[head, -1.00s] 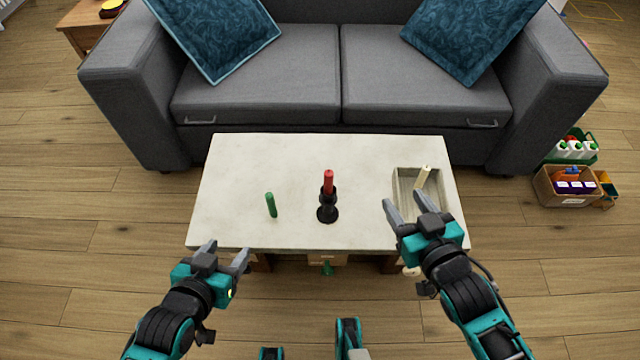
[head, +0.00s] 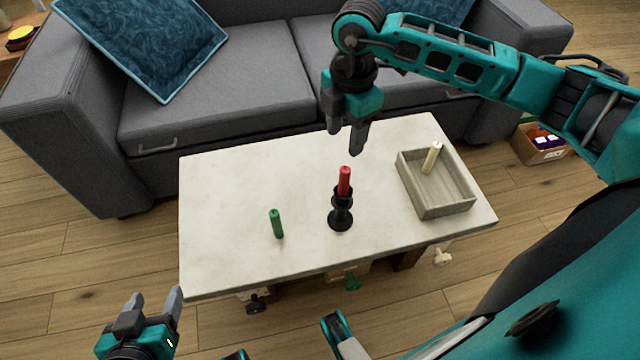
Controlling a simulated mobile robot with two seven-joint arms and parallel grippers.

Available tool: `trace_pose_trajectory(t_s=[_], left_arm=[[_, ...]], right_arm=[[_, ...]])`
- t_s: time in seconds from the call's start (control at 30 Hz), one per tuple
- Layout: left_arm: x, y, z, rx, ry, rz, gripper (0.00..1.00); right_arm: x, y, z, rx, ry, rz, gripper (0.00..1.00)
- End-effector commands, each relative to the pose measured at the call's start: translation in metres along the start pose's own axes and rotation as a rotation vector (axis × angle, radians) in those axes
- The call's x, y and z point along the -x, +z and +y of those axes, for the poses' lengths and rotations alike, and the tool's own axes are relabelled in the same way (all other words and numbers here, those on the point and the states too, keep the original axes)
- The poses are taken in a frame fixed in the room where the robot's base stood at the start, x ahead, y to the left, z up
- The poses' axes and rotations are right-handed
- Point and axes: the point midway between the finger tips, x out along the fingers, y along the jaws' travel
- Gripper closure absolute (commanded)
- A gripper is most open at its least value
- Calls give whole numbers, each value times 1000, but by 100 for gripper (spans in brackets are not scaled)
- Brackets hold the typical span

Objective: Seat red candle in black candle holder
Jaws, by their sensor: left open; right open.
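The red candle (head: 344,181) stands upright in the top of the black candle holder (head: 341,212) on the white coffee table (head: 225,205). My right gripper (head: 344,143) is open and empty, pointing down above and a little behind the candle, apart from it in the picture. My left gripper (head: 154,302) is open and empty, low at the front left, off the table's front edge.
The grey sofa (head: 220,80) stands behind. The table's left part is clear.

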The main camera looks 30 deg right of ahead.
Motion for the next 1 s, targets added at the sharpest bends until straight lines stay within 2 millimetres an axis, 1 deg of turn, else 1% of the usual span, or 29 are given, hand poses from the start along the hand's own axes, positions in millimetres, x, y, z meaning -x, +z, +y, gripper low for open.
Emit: trace_pose_trajectory(t_s=[0.03, 0.13, 0.3, 0.4, 0.5, 0.7, 0.77, 0.9, 1.0], left_arm=[[-1, 0, 0, 0, 1, 4, 39], [-3, 2, 1, 1, 3, 6, 39], [-8, 11, 2, 5, 3, 4, 39], [-10, 16, 3, 11, 4, 1, 39], [-11, 19, 4, 16, 4, -2, 39], [-12, 23, 4, 19, 4, -5, 39], [-14, 26, 4, 18, 4, -6, 39], [-18, 32, 5, 19, 7, -12, 39], [-19, 34, 6, 19, 10, -19, 39]], right_arm=[[-2, 7, 1, -20, 1, -28, 46], [-13, 11, 1, -34, -1, -44, 46], [-46, 11, 0, -31, -2, -39, 46], [-62, 11, 1, -29, 0, -38, 46], [-72, 11, 1, -29, 0, -37, 46], [-82, 12, 1, -27, 1, -37, 46], [-90, 12, 0, -27, 0, -37, 46], [-113, 14, 0, -27, -1, -36, 46], [-124, 14, 1, -28, 1, -36, 46]])
